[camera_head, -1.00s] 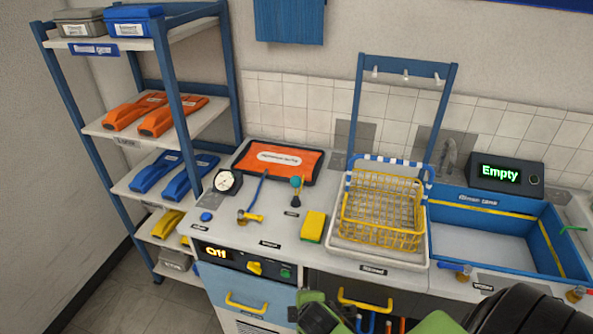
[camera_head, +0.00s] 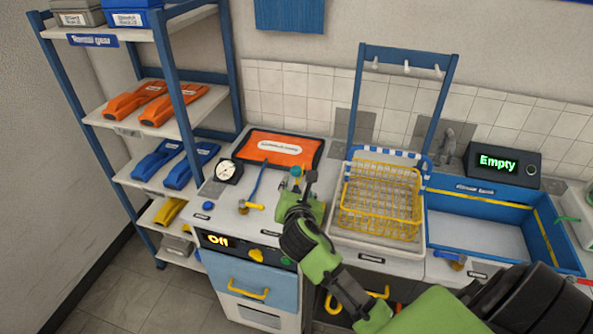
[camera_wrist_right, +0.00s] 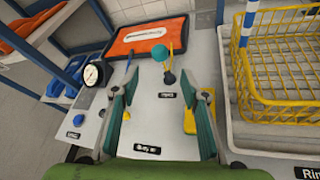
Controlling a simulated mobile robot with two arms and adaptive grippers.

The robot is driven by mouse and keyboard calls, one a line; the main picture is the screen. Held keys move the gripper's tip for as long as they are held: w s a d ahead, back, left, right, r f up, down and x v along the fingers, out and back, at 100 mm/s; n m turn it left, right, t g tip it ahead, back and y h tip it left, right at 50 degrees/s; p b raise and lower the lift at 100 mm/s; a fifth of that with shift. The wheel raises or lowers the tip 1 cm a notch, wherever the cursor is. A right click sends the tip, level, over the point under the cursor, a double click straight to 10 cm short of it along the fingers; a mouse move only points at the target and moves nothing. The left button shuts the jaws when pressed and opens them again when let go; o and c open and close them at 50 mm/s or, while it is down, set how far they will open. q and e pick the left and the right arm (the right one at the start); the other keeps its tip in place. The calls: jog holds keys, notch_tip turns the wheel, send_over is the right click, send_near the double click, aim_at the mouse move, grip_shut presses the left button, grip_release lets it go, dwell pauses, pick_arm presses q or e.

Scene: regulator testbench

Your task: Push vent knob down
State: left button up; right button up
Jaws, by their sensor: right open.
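My right gripper (camera_head: 297,183) is open and empty over the counter. In the right wrist view its two teal-padded fingers (camera_wrist_right: 162,92) are spread apart. A small lever with a teal ball top (camera_head: 296,171) stands just beyond the fingertips; in the right wrist view the teal ball (camera_wrist_right: 159,53) lies ahead between the fingers, apart from them. A low blue knob (camera_head: 208,206) sits at the counter's left front, well left of the gripper; it also shows in the right wrist view (camera_wrist_right: 72,91). The labels are too small to tell which is the vent knob.
A round gauge (camera_head: 228,171) and a yellow-handled valve (camera_head: 250,206) stand left of the gripper. A yellow wire basket (camera_head: 382,205) is to the right. A yellow sponge (camera_wrist_right: 190,120) is beside the right finger.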

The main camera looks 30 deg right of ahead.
aim_at(297, 172)
jog(key=x, duration=1.3)
jog(key=shift+w+d+f+p, duration=0.1)
jog(key=shift+w+f+p, duration=0.1)
jog(key=shift+p, duration=0.2)
